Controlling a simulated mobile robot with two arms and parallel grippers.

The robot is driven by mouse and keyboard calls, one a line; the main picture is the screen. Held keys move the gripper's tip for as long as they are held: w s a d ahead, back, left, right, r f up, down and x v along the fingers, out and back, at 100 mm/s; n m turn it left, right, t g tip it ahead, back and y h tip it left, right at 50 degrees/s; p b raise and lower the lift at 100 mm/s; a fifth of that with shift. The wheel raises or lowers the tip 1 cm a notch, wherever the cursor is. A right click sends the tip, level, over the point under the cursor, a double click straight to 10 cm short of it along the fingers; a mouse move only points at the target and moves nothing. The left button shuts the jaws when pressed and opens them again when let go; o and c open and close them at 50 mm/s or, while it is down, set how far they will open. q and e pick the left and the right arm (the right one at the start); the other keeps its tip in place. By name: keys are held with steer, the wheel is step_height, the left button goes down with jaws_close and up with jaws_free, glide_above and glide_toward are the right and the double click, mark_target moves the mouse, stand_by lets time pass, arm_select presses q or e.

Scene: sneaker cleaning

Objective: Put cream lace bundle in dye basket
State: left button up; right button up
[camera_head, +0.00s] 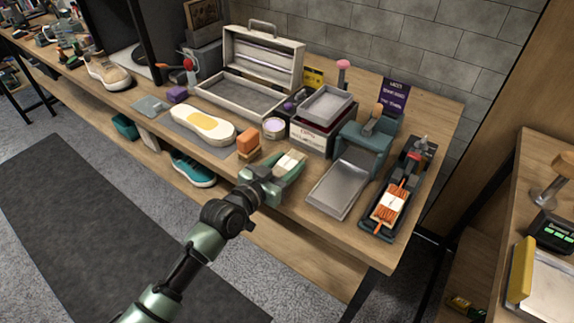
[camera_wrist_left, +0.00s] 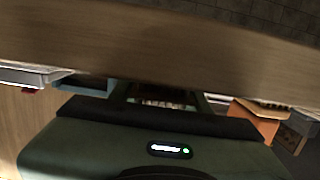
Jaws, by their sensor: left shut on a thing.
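The cream lace bundle (camera_head: 291,162) shows as a pale, cream-white piece between the fingers of my left gripper (camera_head: 283,170). The gripper is shut on it at the front edge of the workbench, between an orange block and a shallow metal tray. In the left wrist view a thin pale strip (camera_wrist_left: 160,103) shows between the dark fingers; the rest is hidden. I cannot tell for sure which container is the dye basket. A grey metal basket-like tray (camera_head: 325,103) sits on a dark red and white box behind the gripper. My right gripper is not in view.
A shallow metal tray (camera_head: 338,189) lies right of the gripper, before a teal stand (camera_head: 367,141). A dark tray (camera_head: 377,229) holds an orange bundle with a white band. The orange block (camera_head: 248,141), a round tin (camera_head: 274,128) and a shoe sole (camera_head: 203,124) are left.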

arm_select(q)
steer(key=shift+f, duration=0.2)
steer(key=shift+f, duration=0.2)
steer(key=o, duration=1.3)
steer(key=shift+o, duration=0.2)
